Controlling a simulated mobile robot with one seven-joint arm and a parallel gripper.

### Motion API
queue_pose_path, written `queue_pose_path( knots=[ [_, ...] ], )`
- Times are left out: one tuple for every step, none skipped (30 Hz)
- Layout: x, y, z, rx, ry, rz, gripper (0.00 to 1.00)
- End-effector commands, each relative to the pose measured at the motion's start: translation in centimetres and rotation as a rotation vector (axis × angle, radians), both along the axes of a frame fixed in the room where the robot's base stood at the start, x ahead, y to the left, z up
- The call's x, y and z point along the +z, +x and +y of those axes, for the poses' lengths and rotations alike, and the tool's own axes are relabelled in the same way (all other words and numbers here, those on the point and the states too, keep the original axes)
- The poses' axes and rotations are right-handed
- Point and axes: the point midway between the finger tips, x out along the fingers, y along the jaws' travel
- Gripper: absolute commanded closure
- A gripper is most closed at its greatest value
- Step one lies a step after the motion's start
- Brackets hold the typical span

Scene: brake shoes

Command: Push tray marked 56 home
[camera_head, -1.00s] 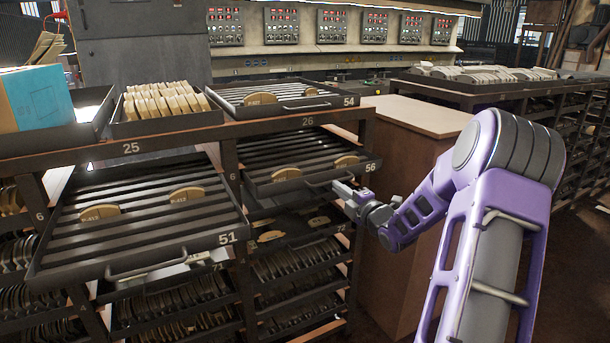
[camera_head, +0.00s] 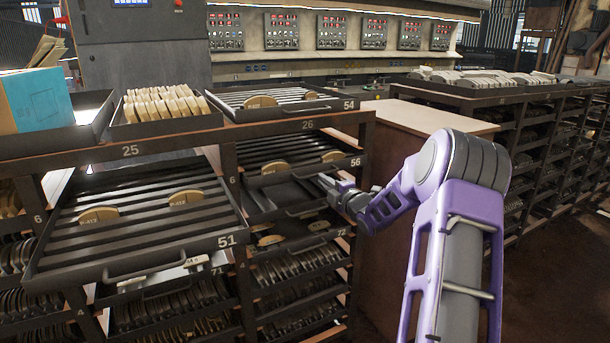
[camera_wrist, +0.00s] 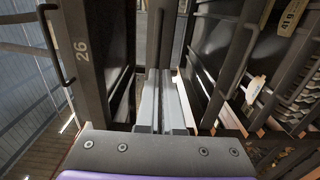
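The tray marked 56 (camera_head: 356,162) is a dark slotted tray in the right bay of the rack, below the rail marked 26. Two tan brake shoes (camera_head: 275,168) stand in it. Its front sits close to the rack's front posts. My gripper (camera_head: 322,179) is at the front of this tray, right of its middle and just below its front edge. In the wrist view the two grey fingers (camera_wrist: 164,80) lie side by side, shut, with nothing seen between them. Whether the tips touch the tray front is hard to tell.
Tray 51 (camera_head: 150,247) stands pulled out at left. Tray 54 (camera_head: 335,106) is above rail 26 (camera_head: 307,125). Tray 72 (camera_head: 318,238) is lower, and another dark tray front with a handle shows just under 56. A brown cabinet (camera_head: 430,118) stands right of the rack.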

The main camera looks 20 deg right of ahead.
Motion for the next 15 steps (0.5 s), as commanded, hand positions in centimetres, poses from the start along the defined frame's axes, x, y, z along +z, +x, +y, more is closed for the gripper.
queue_pose_path(
  knots=[
    [-0.1,0.6,0.3,0.004,0.001,0.001,1.0],
    [-0.1,0.8,0.3,0.005,0.001,0.0,1.0],
    [-0.1,1.1,0.3,0.005,0.001,0.0,1.0],
    [-0.1,1.3,0.3,0.004,0.0,0.0,1.0],
    [-0.1,1.6,0.3,0.004,0.0,0.0,1.0],
    [-0.1,1.9,0.4,0.004,0.0,0.001,1.0],
    [-0.1,2.2,0.4,0.004,0.001,0.001,1.0],
    [-0.1,2.4,0.4,0.004,0.001,0.001,1.0],
    [-0.1,2.7,0.5,0.004,0.001,0.001,1.0],
    [-0.1,2.9,0.5,0.004,0.001,0.001,1.0],
    [-0.1,3.2,0.5,0.004,0.001,0.001,1.0],
    [-0.1,3.5,0.5,0.004,0.001,0.0,1.0],
    [-0.1,3.7,0.5,0.004,0.001,0.001,1.0],
    [-0.1,4.0,0.6,0.004,0.0,0.001,1.0],
    [-0.1,4.3,0.6,0.004,0.0,0.001,1.0]
  ],
)
